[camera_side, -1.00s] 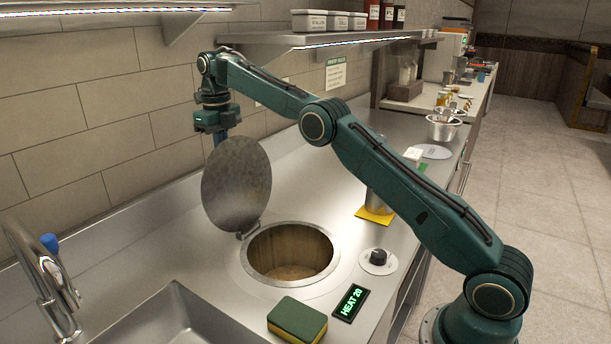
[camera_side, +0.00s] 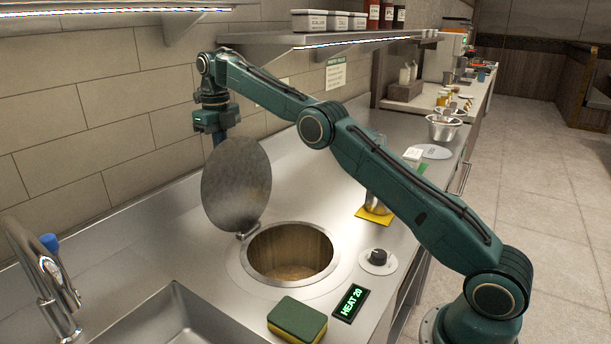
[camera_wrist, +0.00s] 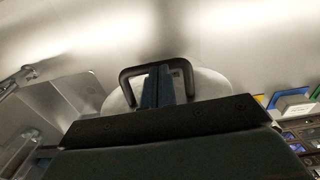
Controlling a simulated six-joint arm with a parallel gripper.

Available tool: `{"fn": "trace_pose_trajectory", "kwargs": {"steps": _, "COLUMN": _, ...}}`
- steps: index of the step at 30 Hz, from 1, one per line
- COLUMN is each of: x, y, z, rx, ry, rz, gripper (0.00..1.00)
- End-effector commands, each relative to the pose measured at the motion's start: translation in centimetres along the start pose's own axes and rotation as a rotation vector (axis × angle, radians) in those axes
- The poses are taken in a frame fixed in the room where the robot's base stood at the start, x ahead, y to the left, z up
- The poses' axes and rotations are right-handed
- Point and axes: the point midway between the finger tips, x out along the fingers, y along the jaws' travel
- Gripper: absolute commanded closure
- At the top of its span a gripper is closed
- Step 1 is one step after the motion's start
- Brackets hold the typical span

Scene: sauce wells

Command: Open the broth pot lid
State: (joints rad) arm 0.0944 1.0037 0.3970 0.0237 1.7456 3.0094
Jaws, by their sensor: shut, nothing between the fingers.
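The broth pot lid (camera_side: 236,185) is a round grey metal disc. It stands raised on its hinge at the back left of the pot well (camera_side: 290,252), whose round mouth is uncovered. My gripper (camera_side: 219,137) is behind the raised lid, and its fingertips are hidden there in the side view. In the wrist view my gripper's fingers (camera_wrist: 162,75) are together and appear inside the loop of the black lid handle (camera_wrist: 128,80). The pale lid (camera_wrist: 212,83) shows behind them. The gripper is shut with nothing between the fingers.
A green and yellow sponge (camera_side: 297,319), a HEAT 20 display (camera_side: 351,302) and a knob (camera_side: 378,257) are in front of the well. The sink (camera_side: 175,325) and faucet (camera_side: 45,275) are at the left. A shelf (camera_side: 330,40) runs above, along the tiled wall.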

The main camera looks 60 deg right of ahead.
Motion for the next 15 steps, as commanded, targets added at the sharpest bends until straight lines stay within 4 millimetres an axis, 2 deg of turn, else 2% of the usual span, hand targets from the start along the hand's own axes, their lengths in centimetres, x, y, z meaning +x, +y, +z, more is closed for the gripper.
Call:
{"fn": "trace_pose_trajectory", "kwargs": {"steps": 1, "x": 1.0, "y": 0.1, "z": 0.0, "rx": -0.001, "ry": 0.017, "rz": 0.002, "gripper": 1.0}}
{"fn": "trace_pose_trajectory", "kwargs": {"steps": 15, "x": 0.4, "y": 0.1, "z": -1.6, "rx": 0.0, "ry": 0.026, "rz": 0.001, "gripper": 1.0}}
